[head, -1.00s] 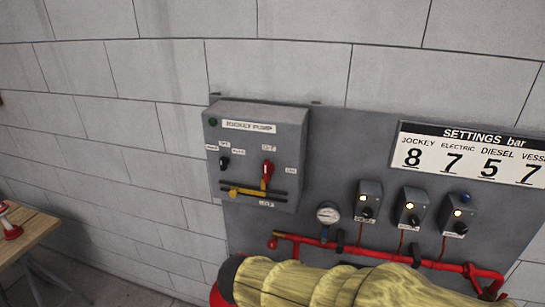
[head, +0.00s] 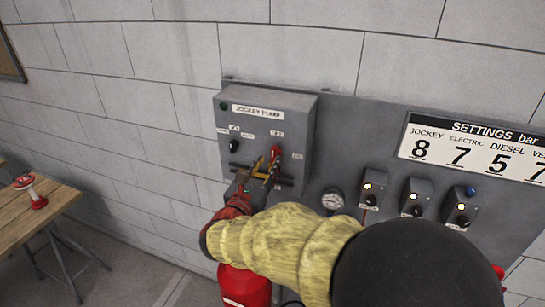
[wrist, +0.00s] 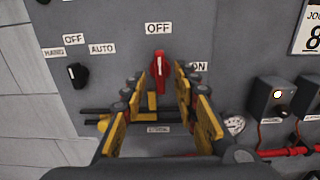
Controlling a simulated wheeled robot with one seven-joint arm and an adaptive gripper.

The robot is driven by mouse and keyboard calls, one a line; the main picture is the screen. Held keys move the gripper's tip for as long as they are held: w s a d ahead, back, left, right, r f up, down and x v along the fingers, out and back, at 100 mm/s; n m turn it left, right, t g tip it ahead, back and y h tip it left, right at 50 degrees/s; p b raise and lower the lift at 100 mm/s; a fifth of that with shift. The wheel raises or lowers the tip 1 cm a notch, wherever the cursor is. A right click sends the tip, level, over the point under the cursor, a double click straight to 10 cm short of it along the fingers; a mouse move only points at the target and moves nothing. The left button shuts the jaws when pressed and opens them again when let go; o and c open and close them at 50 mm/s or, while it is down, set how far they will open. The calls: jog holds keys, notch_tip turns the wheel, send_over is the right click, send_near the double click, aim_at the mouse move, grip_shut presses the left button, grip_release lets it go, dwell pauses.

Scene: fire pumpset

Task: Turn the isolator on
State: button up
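The red isolator handle (wrist: 159,66) stands upright on the grey jockey pump panel (head: 238,119), its tip under the OFF label (wrist: 158,28). The ON label (wrist: 198,66) is to its right. In the head view the handle (head: 275,151) shows just above my gripper (head: 258,172). In the wrist view my gripper (wrist: 158,80) is open, its yellow fingers on the left and right of the handle's lower part. I cannot tell whether they touch it or how deep they reach.
A black selector knob (wrist: 76,73) sits left of the handle. A black bar with a yellow lever (wrist: 103,122) runs below. Small switch boxes (head: 372,187) and a gauge (head: 333,198) are to the right. A wooden table (head: 38,215) stands at the left.

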aim_at(273, 157)
jog(key=shift+x, duration=2.1)
jog(key=shift+c, duration=0.3)
grip_shut()
